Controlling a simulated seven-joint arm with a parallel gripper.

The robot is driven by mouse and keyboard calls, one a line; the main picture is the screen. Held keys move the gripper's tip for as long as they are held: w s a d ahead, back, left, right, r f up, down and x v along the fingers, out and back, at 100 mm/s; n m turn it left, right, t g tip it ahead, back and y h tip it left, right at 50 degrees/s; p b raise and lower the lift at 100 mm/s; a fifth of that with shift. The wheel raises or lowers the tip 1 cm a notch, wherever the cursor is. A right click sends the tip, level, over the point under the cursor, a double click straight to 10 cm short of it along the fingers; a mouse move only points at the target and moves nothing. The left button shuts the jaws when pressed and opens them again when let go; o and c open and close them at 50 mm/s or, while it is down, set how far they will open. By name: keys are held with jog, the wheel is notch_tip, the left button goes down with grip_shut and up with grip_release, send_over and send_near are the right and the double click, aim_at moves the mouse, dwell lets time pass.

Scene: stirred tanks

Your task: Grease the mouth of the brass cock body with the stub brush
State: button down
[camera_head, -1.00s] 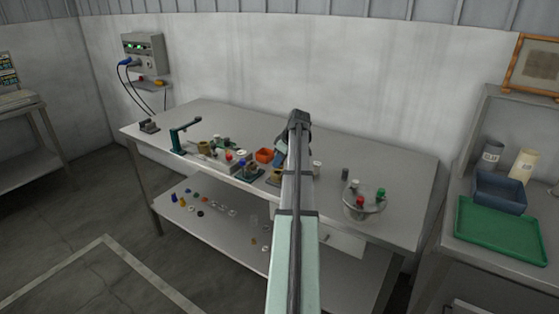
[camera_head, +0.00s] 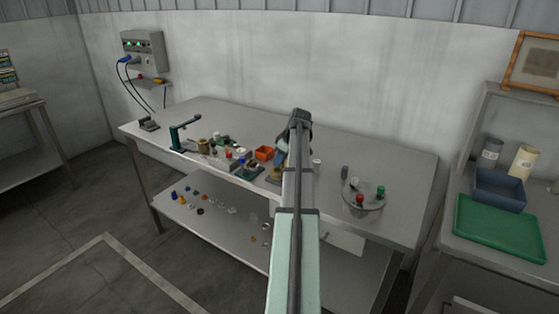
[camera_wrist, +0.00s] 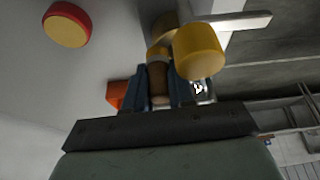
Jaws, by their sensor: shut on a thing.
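My gripper (camera_wrist: 160,88) is shut on a brown, handle-like piece (camera_wrist: 158,80), which I take to be the stub brush. In the wrist view the piece stands between the blue fingers, with a yellowish band and a tan part beyond. A yellow-brass cylinder (camera_wrist: 199,52) overlaps it in the picture; whether they touch I cannot tell. It may be the cock body. In the head view my gripper (camera_head: 281,150) is over the bench, partly hidden by my arm. A small brass-coloured piece (camera_head: 274,176) shows just below it at the bench's front edge.
An orange bin (camera_head: 264,153) stands left of my gripper. A green clamp-like stand (camera_head: 180,136) and several small parts lie further left. A round tray (camera_head: 362,203) with red and green knobs is at right. A red-rimmed yellow disc (camera_wrist: 67,25) shows in the wrist view.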

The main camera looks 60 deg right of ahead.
jog(key=shift+w, duration=0.25)
